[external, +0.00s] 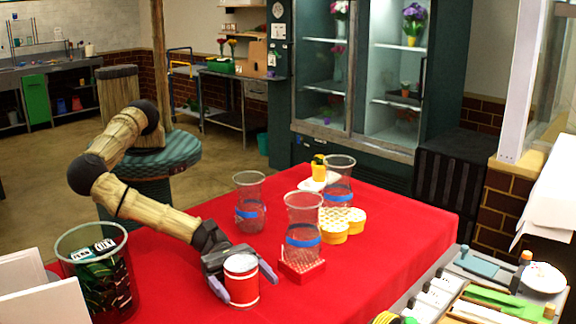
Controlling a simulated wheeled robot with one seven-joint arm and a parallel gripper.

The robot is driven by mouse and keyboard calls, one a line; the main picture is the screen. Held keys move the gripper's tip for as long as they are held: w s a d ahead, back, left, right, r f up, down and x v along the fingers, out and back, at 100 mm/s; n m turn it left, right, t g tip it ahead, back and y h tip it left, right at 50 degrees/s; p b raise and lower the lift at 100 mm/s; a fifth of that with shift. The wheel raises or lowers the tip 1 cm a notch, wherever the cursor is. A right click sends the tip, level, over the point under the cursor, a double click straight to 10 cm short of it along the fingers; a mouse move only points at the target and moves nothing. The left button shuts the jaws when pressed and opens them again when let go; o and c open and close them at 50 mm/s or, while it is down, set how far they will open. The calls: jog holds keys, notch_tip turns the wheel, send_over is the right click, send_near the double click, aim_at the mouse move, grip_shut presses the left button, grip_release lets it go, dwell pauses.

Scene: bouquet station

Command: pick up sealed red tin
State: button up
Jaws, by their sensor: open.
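The sealed red tin (243,283) stands upright near the front of the red-covered table, with a pale lid and a pale band around a red body. My gripper (243,290) is low at the tin, one finger on its left side and the other at its upper right. The jaws are open around the tin. I cannot tell whether either finger touches it. The tin's far side is hidden.
Clear vases with blue bands (303,235) stand right of and behind the tin, one on a red block (302,270). Yellow round boxes (334,232) sit behind. A clear bin (97,275) is at left. The red table (390,240) is bare at right.

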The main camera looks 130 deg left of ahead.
jog(key=shift+c, duration=0.2)
jog(key=c, duration=1.3)
jog(key=shift+o, duration=0.2)
notch_tip(320, 180, up, 10)
jog(key=shift+r+b, duration=0.1)
jog(key=shift+b, duration=1.1)
